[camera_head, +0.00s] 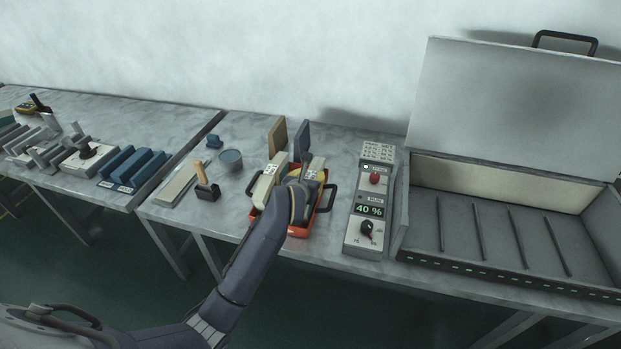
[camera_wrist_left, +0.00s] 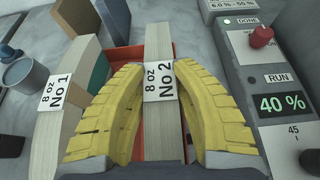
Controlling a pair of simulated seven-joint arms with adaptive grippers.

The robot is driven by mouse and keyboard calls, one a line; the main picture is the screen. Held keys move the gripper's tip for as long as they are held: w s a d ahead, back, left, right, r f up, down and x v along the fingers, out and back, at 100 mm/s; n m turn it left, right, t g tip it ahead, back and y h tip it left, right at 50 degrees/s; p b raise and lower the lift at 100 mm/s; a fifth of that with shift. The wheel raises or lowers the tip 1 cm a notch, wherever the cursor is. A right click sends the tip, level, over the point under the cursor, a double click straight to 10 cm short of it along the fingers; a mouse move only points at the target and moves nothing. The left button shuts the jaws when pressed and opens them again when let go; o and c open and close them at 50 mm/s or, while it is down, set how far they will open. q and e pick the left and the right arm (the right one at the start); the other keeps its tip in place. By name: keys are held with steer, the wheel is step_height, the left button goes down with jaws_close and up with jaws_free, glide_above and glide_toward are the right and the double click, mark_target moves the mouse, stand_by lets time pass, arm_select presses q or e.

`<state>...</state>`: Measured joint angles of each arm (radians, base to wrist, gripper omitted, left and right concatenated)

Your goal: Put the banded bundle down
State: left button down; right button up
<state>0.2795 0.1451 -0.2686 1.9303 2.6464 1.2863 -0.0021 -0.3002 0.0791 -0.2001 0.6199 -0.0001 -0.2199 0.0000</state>
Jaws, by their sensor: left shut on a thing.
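A pale stacked bundle with a white band reading "8 oz No 2" (camera_wrist_left: 158,42) stands between the yellow fingers of my left gripper (camera_wrist_left: 159,82), which is shut on it. In the head view my left gripper (camera_head: 305,182) is over an orange tray (camera_head: 300,232) with dark handles, and the bundle's top (camera_head: 315,165) shows just beyond it. A second pale bundle banded "8 oz No 1" (camera_wrist_left: 55,92) is to the left, apart from the fingers; it also shows in the head view (camera_head: 266,184). The held bundle's underside is hidden, so I cannot tell whether it touches the tray.
A control box (camera_head: 367,215) reading 40 % stands close on the right. Beyond it is an open grey case (camera_head: 480,250) with slots. A tan block (camera_head: 277,136) and a dark blue block (camera_head: 302,141) stand behind. A blue-grey tin (camera_head: 231,159) and a brush-like tool (camera_head: 206,186) are left.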

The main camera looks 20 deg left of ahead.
arm_select(q)
steer(key=shift+f, duration=0.1)
stand_by(0.3)
steer(key=c, duration=1.1)
jaws_free()
steer(key=shift+f, duration=0.1)
steer(key=shift+s+r, duration=0.1)
steer(key=shift+r, duration=0.1)
steer(key=v, duration=1.2)
steer(key=shift+f, duration=0.1)
